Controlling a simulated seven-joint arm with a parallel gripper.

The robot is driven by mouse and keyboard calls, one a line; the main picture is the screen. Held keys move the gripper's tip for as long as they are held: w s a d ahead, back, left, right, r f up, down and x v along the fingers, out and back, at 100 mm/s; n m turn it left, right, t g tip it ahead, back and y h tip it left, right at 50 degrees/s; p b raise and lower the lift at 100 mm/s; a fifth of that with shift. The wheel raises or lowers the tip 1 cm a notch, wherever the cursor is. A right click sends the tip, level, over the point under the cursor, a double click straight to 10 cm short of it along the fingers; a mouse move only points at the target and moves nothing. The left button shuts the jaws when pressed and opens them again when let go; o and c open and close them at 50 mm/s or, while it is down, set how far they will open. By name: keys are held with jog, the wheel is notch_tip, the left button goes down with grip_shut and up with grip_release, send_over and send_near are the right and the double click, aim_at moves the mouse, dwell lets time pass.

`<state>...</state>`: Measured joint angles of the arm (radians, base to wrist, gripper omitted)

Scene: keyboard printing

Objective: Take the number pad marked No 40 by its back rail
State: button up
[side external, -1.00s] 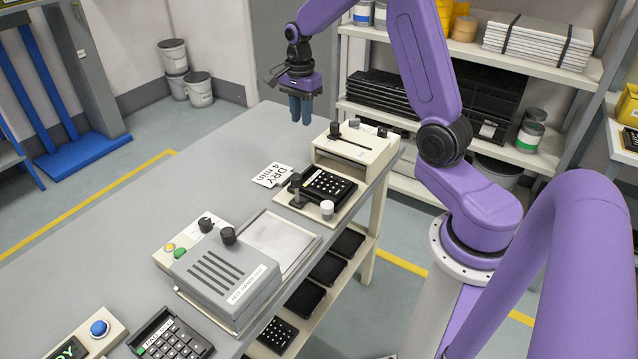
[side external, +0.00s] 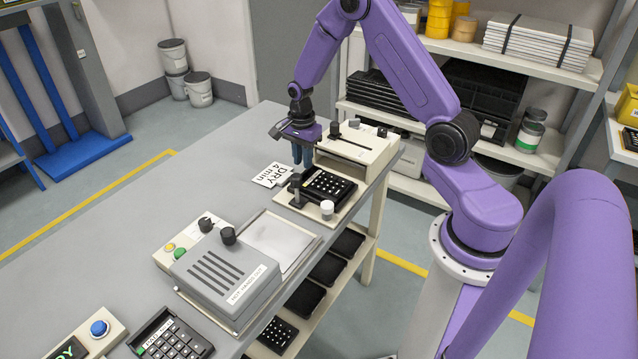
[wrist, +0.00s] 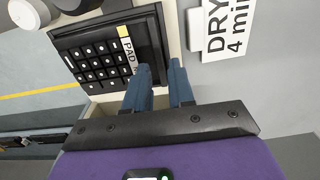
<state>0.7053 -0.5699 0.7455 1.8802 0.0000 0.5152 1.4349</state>
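A black number pad (side external: 330,184) with white-marked keys sits on the cream fixture at the table's far end. In the wrist view the pad (wrist: 96,62) shows a yellow-and-white label reading "PAD"; a finger hides the rest, so I cannot read its number. Its raised dark back rail (wrist: 151,42) runs along the side nearest my fingers. My gripper (side external: 303,155) is above this end of the pad, pointing down. In the wrist view my gripper (wrist: 160,68) has its two blue fingers apart, with nothing between them. I cannot tell the height left above the rail.
A "DRY 4 min" card (side external: 272,175) lies beside the fixture. A cream box with a slot (side external: 356,150) stands close behind the pad. Dark and white knobs flank it. A grey ventilated machine (side external: 225,275) and another number pad (side external: 172,338) are nearer the camera.

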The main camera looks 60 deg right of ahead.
aim_at(303, 172)
jog(key=shift+a+f, duration=0.1)
jog(key=shift+f, duration=1.8)
grip_shut()
